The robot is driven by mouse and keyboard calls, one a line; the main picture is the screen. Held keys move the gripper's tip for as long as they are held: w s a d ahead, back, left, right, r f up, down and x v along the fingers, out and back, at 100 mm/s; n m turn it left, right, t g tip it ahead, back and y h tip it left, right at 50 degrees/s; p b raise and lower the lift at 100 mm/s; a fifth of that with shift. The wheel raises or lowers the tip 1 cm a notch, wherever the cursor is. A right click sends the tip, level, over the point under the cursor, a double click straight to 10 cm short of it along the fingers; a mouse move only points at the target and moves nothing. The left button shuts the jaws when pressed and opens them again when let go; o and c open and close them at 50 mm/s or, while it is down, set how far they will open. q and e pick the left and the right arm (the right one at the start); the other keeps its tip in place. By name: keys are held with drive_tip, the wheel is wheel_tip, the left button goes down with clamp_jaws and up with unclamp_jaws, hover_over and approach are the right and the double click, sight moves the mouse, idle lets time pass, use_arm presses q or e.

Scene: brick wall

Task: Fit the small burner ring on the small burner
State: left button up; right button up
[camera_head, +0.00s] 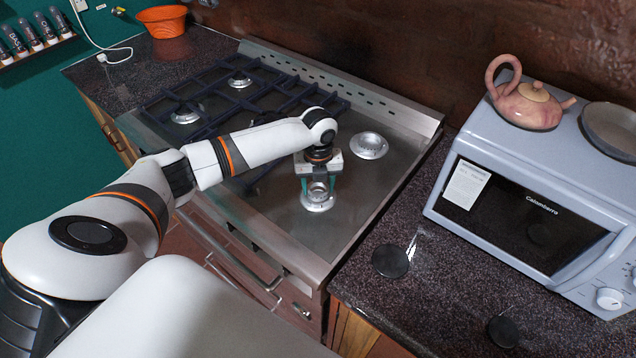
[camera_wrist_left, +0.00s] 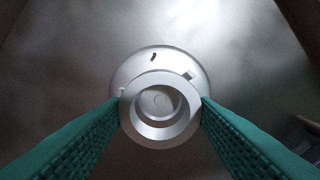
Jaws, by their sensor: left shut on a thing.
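My left gripper (camera_head: 318,187) is shut on the small burner ring (camera_head: 317,194), a pale metal ring. In the left wrist view the ring (camera_wrist_left: 136,117) sits between the green fingers (camera_wrist_left: 160,118). The small burner (camera_head: 317,207) is a round silver base on the bare front right of the hob. In the left wrist view the burner (camera_wrist_left: 160,57) shows behind the ring, its far rim past the ring's far edge. The ring is over the burner and looks offset toward the bottom of that view. I cannot tell whether they touch. My right gripper is not in view.
A second bare burner (camera_head: 369,146) is behind on the hob (camera_head: 290,215). Dark pan grates (camera_head: 215,85) cover the hob's left side. Black caps lie on the counter, one near (camera_head: 391,261) and one farther right (camera_head: 503,332). A microwave (camera_head: 540,190) carries a teapot (camera_head: 530,105).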

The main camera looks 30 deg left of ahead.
use_arm(q)
drive_tip(key=shift+p, duration=0.35)
idle(0.5)
drive_tip(key=shift+f, duration=0.4)
idle(0.7)
